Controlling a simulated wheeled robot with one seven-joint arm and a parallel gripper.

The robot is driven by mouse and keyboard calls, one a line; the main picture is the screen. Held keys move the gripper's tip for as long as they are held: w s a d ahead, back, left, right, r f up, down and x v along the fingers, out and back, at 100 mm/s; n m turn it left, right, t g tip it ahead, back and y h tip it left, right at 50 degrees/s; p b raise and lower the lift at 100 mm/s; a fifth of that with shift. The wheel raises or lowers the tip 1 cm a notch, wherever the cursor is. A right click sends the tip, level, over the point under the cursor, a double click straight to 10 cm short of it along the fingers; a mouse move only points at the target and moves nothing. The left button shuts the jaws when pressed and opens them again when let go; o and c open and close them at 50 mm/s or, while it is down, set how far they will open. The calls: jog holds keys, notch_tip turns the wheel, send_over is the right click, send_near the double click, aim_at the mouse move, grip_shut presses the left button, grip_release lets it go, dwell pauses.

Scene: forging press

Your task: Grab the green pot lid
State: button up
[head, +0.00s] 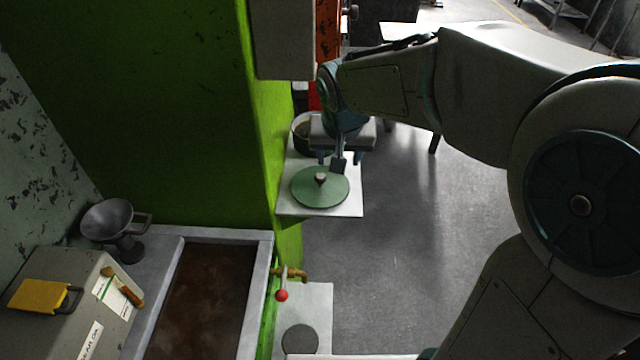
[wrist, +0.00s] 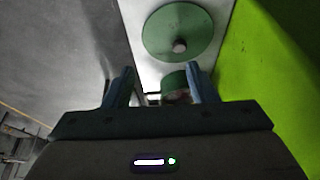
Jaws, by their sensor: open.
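The green pot lid (head: 320,188) is a flat round disc with a small knob in its middle. It lies on a white shelf (head: 350,203) beside the green machine wall. In the wrist view the lid (wrist: 170,32) shows beyond the fingertips with its knob facing up. My gripper (head: 340,160) is open and empty, just above and behind the lid in the head view, apart from its knob. In the wrist view both fingers (wrist: 160,72) are spread, with the lid ahead of them and a little right.
The bright green wall (head: 268,130) is close on the left. A red-knobbed valve (head: 282,294) sticks out lower down. Open floor (head: 410,250) lies right.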

jog(key=w+a, duration=0.2)
jog(key=a, duration=0.1)
send_over(320, 177)
jog(key=s, duration=0.2)
jog(key=f, duration=0.8)
jog(key=shift+s+d+f, duration=0.1)
jog(key=shift+d, duration=0.2)
jog(key=shift+a+x, duration=0.15)
jog(key=shift+x, duration=1.2)
jog(key=shift+a+x, duration=0.15)
jog(key=shift+x, duration=1.15)
jog(key=shift+t, duration=0.3)
grip_shut()
